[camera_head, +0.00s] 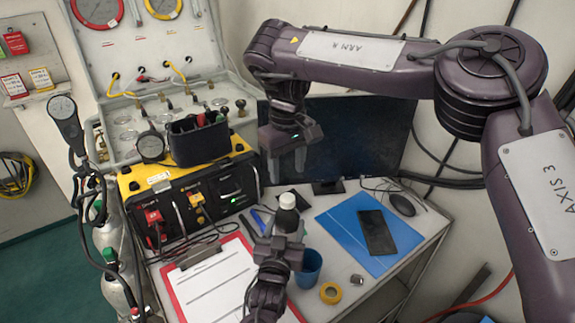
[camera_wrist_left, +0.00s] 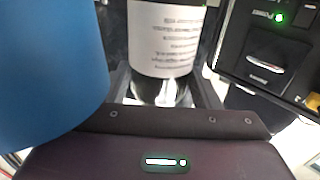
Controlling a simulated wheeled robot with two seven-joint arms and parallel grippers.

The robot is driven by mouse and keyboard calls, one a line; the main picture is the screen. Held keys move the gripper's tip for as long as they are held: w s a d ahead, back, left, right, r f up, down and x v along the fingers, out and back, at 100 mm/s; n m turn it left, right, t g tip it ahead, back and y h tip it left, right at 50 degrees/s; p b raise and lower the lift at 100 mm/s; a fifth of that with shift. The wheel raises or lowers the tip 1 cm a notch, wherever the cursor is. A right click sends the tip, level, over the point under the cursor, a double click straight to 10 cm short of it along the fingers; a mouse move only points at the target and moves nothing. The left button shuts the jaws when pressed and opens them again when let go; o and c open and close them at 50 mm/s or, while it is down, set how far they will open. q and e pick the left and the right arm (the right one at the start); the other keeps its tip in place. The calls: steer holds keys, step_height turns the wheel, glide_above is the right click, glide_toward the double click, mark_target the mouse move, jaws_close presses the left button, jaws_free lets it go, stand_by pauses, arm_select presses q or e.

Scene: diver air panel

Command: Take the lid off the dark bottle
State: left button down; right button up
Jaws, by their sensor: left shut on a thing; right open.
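The dark bottle (camera_head: 287,220) stands upright near the middle of the table, with a white lid (camera_head: 288,200) on top. My left gripper (camera_head: 280,240) is shut on the bottle's body from the front. In the left wrist view, the bottle (camera_wrist_left: 165,38) shows its white label and dark glass, with my left gripper's fingers (camera_wrist_left: 163,88) on either side of its lower part. The lid is out of that view. My right gripper (camera_head: 287,162) hangs above the lid, fingers pointing down, open and empty, with a gap between its fingertips and the lid.
A blue cup (camera_head: 308,268) stands close right of my left gripper. A yellow tape roll (camera_head: 330,293), a blue folder (camera_head: 345,228) and a dark phone (camera_head: 376,232) lie to the right. A red clipboard (camera_head: 180,295) lies left. A yellow-black case (camera_head: 190,195) and a monitor (camera_head: 350,140) stand behind.

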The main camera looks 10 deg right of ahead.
mark_target(287, 198)
steer(key=shift+f, duration=3.95)
